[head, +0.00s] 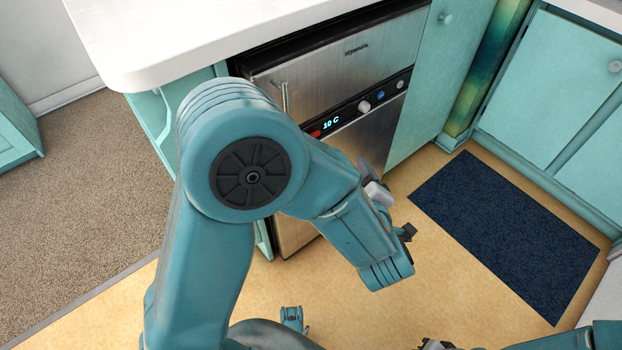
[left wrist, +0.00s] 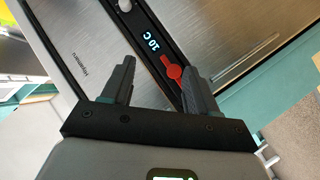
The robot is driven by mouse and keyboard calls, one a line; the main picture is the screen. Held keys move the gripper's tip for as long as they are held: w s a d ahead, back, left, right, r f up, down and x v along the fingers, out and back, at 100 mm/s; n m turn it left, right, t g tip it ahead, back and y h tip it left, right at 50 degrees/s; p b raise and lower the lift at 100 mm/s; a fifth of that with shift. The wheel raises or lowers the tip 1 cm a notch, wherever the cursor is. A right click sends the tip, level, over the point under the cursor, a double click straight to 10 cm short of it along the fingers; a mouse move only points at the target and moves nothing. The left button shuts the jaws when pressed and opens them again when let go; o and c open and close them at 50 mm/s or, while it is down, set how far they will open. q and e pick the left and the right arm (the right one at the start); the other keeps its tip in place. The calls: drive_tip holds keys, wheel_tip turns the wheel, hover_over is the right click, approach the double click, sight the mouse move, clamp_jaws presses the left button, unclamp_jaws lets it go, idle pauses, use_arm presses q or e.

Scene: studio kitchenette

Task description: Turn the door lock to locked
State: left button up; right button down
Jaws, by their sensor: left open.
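The door lock is a small red round knob with a short bar (left wrist: 172,71), on the black control strip of a steel appliance in the left wrist view. Beside it is the lit "10 C" display (left wrist: 156,41). In the head view the lock shows as a red spot (head: 315,134), partly behind my left arm. My left gripper (left wrist: 160,66) is open and empty. The lock appears between its fingertips, nearer the right finger, which overlaps its edge; contact cannot be told. In the head view the left fingers are mostly hidden by the wrist. Only a dark bit of my right gripper (head: 435,344) shows.
The steel appliance (head: 350,65) has a vertical handle (head: 284,97) and knobs (head: 364,106) right of the display. A white countertop (head: 200,30) overhangs at upper left. Teal cabinets (head: 547,80) stand at right. A dark blue mat (head: 505,235) lies on open floor.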

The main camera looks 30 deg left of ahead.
use_arm(q)
drive_tip(key=s+n+g+y+b, duration=0.2)
drive_tip(key=s+n+y+b, duration=0.1)
drive_tip(key=s+n+b, duration=0.15)
drive_tip(key=r+b+x, duration=0.1)
drive_tip(key=b+x, duration=0.3)
drive_tip(key=x, duration=1.2)
drive_tip(key=shift+s+a+y+b, duration=0.2)
drive_tip(key=shift+a+y+b, duration=0.1)
drive_tip(key=shift+a+b, duration=0.1)
use_arm(e)
drive_tip(key=w+d+f+t, duration=0.1)
drive_tip(key=w+f, duration=0.3)
drive_tip(key=f, duration=0.7)
drive_tip(key=shift+w+f+t, duration=0.2)
drive_tip(key=shift+f+t, duration=0.1)
drive_tip(key=shift+f, duration=0.05)
use_arm(q)
drive_tip(key=c, duration=1)
drive_tip(key=shift+r, duration=0.1)
drive_tip(key=shift+c, duration=0.2)
use_arm(e)
drive_tip(key=shift+r, duration=0.1)
